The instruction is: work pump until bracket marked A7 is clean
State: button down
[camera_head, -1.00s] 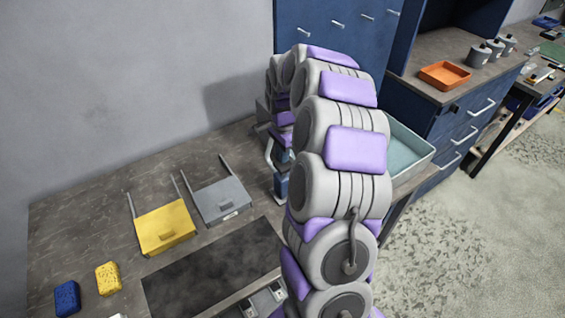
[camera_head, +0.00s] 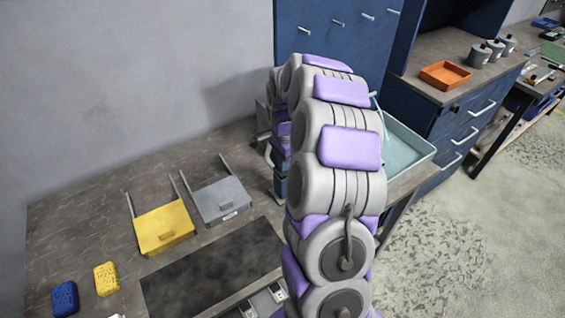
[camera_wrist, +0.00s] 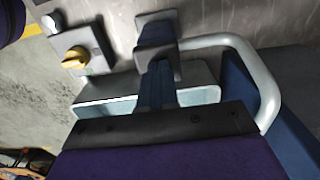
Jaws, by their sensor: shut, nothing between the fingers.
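My gripper (camera_wrist: 158,45) shows in the wrist view as shut and empty, pointing up the picture from a black bar. A thick pale grey curved tube (camera_wrist: 245,60) bends around its right side, beside a blue body (camera_wrist: 285,125); these look like parts of the pump. In the head view my arm hides my gripper and most of the pump. A thin pale tube (camera_head: 381,118) shows over a teal basin (camera_head: 422,158) behind my arm. I cannot make out a bracket marked A7. Shiny metal pieces (camera_head: 264,300) lie at the bench's front, partly hidden.
A yellow holder (camera_head: 165,232) and a grey holder (camera_head: 222,203), each with two rods, lie on the bench. Yellow (camera_head: 106,279) and blue (camera_head: 65,297) sponges lie at left. A yellow knob (camera_wrist: 75,58) shows in the wrist view. An orange tray (camera_head: 445,75) stands far right.

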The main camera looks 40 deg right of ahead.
jog(key=shift+r, duration=0.1)
jog(key=shift+r+p, duration=0.65)
jog(key=shift+r, duration=1.2)
notch_tip(320, 180, up, 6)
jog(key=p, duration=0.2)
